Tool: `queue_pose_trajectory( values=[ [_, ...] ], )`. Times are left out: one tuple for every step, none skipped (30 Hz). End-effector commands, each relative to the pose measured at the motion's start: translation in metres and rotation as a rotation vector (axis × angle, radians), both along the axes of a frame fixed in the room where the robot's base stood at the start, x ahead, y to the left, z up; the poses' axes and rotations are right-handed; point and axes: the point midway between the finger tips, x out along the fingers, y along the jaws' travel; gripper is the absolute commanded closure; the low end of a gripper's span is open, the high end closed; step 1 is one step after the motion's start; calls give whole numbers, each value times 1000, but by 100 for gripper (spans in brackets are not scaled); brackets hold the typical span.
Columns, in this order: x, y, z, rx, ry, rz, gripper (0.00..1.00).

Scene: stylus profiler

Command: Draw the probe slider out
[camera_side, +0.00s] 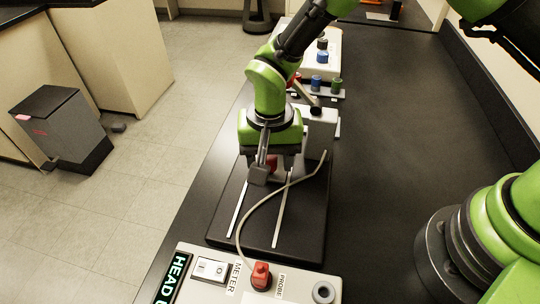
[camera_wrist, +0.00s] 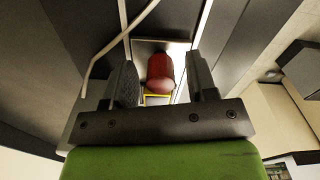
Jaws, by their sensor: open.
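A red knob (camera_wrist: 160,72) sits on the probe slider, on a pale plate between two light rails. In the side view the red knob (camera_side: 272,161) shows only partly, behind a finger of my gripper (camera_side: 264,170). In the wrist view my gripper (camera_wrist: 161,68) is open, with one dark finger on each side of the knob and a visible gap on both sides. A small yellow edge shows below the knob. The two rails (camera_side: 283,208) run along a dark base plate (camera_side: 258,232) towards the front. The rest of the slider is hidden under my gripper.
A grey cable (camera_side: 245,215) loops over the base plate from a red plug (camera_side: 261,275) on the front control box (camera_side: 215,289). A grey block (camera_side: 318,130) stands behind the rails. Several coloured knobs (camera_side: 317,83) lie further back. The bench to the right is clear.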

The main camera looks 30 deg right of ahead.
Motion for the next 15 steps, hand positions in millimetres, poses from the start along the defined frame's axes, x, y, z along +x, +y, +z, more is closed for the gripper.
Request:
queue_pose_trajectory(
  values=[
    [0,0,0,0,0,0,48],
    [0,0,0,0,0,0,50],
    [0,0,0,0,0,0,59],
    [0,0,0,0,0,0,66],
    [0,0,0,0,0,0,73],
    [0,0,0,0,0,0,82],
    [0,0,0,0,0,0,89],
    [0,0,0,0,0,0,96],
    [0,0,0,0,0,0,100],
    [0,0,0,0,0,0,100],
    [0,0,1,0,-1,1,100],
    [0,0,1,0,-1,1,100],
    [-1,1,1,0,-1,1,100],
    [-2,3,1,0,0,2,100],
    [-6,6,1,0,0,3,100]
  ],
)
